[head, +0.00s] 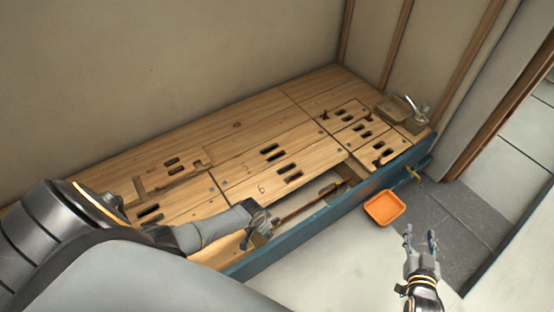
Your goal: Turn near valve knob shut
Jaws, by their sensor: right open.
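No valve knob shows clearly. A copper-coloured pipe (303,207) runs in an open bay in the wooden bench, behind the blue front board (322,219). My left gripper (259,228) is low at the left end of this pipe, by the blue board. It is small and partly blends with the fittings there; whether it touches or holds something cannot be told. A small brass-coloured fitting (414,174) sticks out at the right end of the blue board. My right gripper (420,243) is open and empty, in front of the bench over the pale floor, apart from the fittings.
An orange tray (385,207) lies in front of the blue board, left of and beyond my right gripper. The wooden bench (250,150) has slotted panels. A box (394,109) and a metal fitting (420,115) stand at its right end. The floor in front is largely clear.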

